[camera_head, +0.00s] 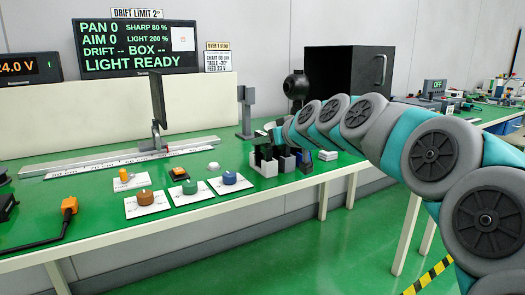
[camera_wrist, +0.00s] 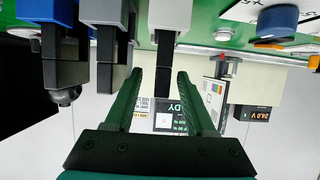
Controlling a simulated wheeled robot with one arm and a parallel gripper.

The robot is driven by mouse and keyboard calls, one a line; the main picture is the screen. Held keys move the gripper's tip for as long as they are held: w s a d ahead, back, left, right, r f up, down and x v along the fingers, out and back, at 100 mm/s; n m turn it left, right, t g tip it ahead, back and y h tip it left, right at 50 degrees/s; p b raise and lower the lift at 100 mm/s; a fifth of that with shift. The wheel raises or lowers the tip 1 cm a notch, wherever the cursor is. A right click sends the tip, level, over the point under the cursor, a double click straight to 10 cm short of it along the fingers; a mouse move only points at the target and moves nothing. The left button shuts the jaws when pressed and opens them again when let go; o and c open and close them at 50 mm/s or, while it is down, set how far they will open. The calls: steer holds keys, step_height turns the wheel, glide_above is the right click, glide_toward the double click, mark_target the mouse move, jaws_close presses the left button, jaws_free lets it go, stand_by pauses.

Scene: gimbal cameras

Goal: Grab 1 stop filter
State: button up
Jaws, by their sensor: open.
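A rack of filter-like pieces (camera_head: 267,165) stands near the front edge of the green bench in the head view. In the inverted wrist view, three pieces with black stems show: a light grey one (camera_wrist: 170,14), a mid-grey one (camera_wrist: 103,11) and a blue one (camera_wrist: 45,10). I cannot read any label that marks the 1 stop filter. My gripper (camera_wrist: 158,78) is open, its dark green fingers on either side of the light grey piece's black stem, with no clear contact. In the head view my arm reaches down to the rack and partly hides it.
Coloured knobs on white cards (camera_head: 146,198) lie left of the rack. A black box (camera_head: 345,80) stands behind it. A metal rail (camera_head: 125,158) runs along the bench, and a dark sign (camera_head: 137,48) reads LIGHT READY.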

steer(key=shift+f+p+x, duration=0.15)
steer(key=shift+p+x, duration=0.05)
steer(key=shift+x, duration=1.15)
steer(key=shift+f+p+x, duration=0.1)
steer(key=shift+p+x, duration=0.05)
steer(key=shift+x, duration=1.25)
steer(key=shift+s, duration=0.15)
jaws_close()
